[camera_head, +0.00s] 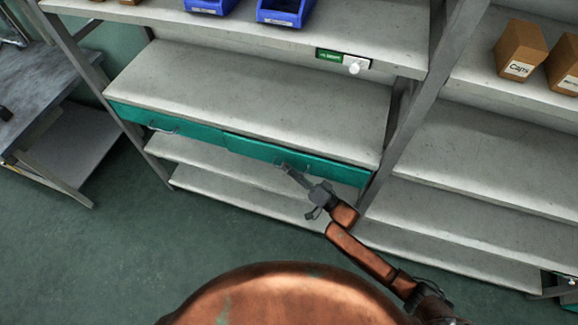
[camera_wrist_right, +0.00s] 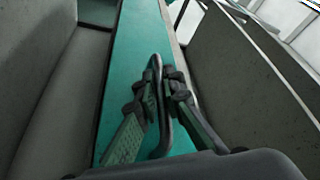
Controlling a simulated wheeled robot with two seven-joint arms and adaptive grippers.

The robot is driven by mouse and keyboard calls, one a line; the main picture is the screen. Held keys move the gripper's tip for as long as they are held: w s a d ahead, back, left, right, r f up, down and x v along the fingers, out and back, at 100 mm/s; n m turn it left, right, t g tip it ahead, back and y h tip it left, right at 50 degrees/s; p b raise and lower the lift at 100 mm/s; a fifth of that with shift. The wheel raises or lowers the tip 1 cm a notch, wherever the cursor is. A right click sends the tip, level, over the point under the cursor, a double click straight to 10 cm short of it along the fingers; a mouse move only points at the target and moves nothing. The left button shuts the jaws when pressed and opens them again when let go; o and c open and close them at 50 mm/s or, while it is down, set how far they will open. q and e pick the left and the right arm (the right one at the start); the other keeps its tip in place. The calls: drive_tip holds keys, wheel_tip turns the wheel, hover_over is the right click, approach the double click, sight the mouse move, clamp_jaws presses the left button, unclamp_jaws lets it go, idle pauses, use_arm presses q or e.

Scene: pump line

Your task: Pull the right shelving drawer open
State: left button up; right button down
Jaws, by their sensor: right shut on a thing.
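The right shelving drawer (camera_head: 335,171) is a teal front under the wide grey shelf. Its face looks level with the left drawer (camera_head: 180,127) beside it in the head view. My right gripper (camera_head: 284,168) is at the drawer's handle, near the middle of its front. In the right wrist view, the teal drawer front (camera_wrist_right: 131,60) fills the middle, and my right gripper (camera_wrist_right: 163,88) has its fingers on both sides of the dark curved handle (camera_wrist_right: 161,125), shut on it. The gripper partly hides the handle in the head view. My left gripper is not in view.
Cardboard boxes (camera_head: 520,48) stand on the right shelving. A grey table (camera_head: 45,85) stands at left. Open floor (camera_head: 110,240) lies before the shelving.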

use_arm(q)
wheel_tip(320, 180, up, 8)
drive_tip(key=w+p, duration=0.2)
drive_tip(key=p, duration=0.5)
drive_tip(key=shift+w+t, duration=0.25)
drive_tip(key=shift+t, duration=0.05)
use_arm(e)
drive_tip(key=s+a, duration=0.3)
drive_tip(key=s, duration=0.6)
drive_tip(key=s+a, duration=0.3)
drive_tip(key=s, duration=0.6)
drive_tip(key=shift+s, duration=0.4)
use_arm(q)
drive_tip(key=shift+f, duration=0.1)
use_arm(e)
drive_tip(key=c, duration=2.3)
unclamp_jaws()
drive_tip(key=v, duration=1.2)
